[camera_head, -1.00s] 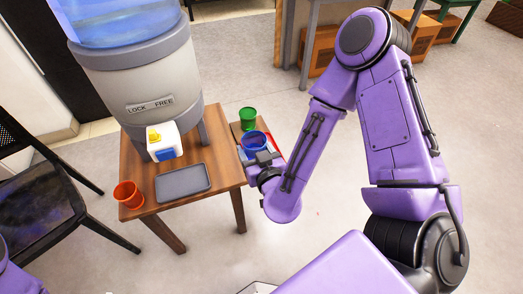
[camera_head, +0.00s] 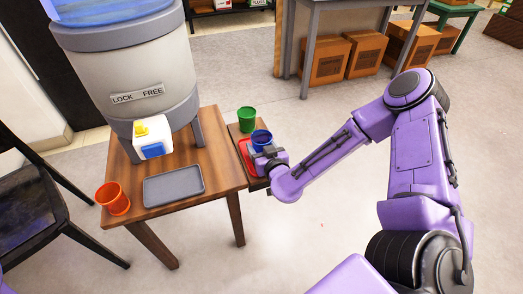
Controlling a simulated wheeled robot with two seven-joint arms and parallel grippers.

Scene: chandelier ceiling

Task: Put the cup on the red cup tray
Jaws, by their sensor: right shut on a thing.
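A blue cup (camera_head: 261,138) is upright at the right side of the table, in my right gripper (camera_head: 264,153). The gripper is shut on it from the near right side. The red tray (camera_head: 244,150) shows just left of and under the cup, and the cup and gripper hide part of it. I cannot tell whether the cup touches the tray. A green cup (camera_head: 246,119) stands just behind, and an orange cup (camera_head: 114,199) stands on the table's left front corner. My left gripper is out of view.
The wooden table (camera_head: 214,147) carries a large water dispenser (camera_head: 138,80) with a tap and an empty grey tray (camera_head: 173,185). A black chair (camera_head: 35,215) stands at the left. Cardboard boxes (camera_head: 327,57) are at the back; the floor at right is clear.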

